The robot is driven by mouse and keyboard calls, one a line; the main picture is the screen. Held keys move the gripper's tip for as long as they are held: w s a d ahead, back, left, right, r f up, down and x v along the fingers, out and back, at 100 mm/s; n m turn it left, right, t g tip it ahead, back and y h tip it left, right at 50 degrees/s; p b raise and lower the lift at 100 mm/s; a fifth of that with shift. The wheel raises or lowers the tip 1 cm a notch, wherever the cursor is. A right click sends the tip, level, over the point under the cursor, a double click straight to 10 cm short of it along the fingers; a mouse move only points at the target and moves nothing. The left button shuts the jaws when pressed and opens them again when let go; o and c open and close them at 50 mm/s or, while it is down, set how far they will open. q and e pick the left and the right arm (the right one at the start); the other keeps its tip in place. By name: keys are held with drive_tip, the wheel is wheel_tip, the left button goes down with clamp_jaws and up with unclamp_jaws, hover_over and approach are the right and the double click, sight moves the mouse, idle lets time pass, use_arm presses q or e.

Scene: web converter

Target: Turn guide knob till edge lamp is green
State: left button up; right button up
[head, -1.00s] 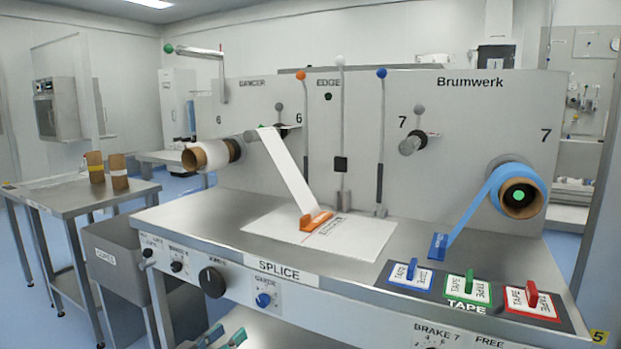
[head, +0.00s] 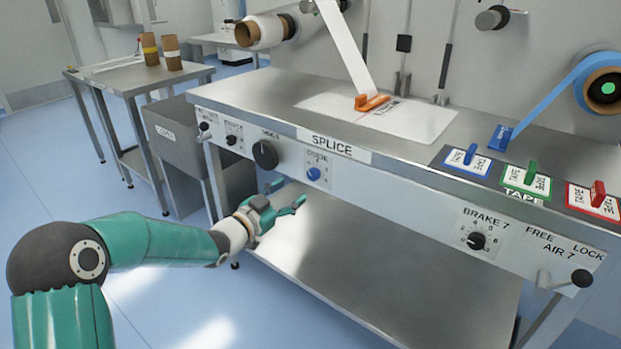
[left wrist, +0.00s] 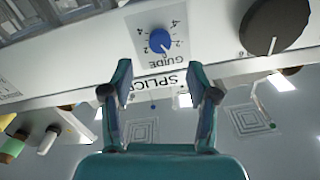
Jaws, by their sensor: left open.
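The blue guide knob (head: 313,174) sits on the front panel below the SPLICE label. In the left wrist view, which is upside down, the knob (left wrist: 159,40) stands beyond the fingertips on its GUIDE scale plate. My left gripper (head: 289,194) is open and empty, below and a little left of the knob, apart from it. The left wrist view shows both fingers (left wrist: 160,75) spread. The edge lamp is outside both current views. My right gripper is not in view.
A large black knob (head: 265,155) is left of the guide knob, and the BRAKE 7 knob (head: 476,240) is farther right. The bench top (head: 270,95) overhangs the panel. A lower steel shelf (head: 330,255) lies below. A grey bin (head: 178,130) stands left.

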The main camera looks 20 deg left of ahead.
sight(311, 177)
use_arm(q)
drive_tip(key=x, duration=0.9)
drive_tip(key=shift+s, duration=0.1)
drive_tip(key=shift+c, duration=0.3)
clamp_jaws()
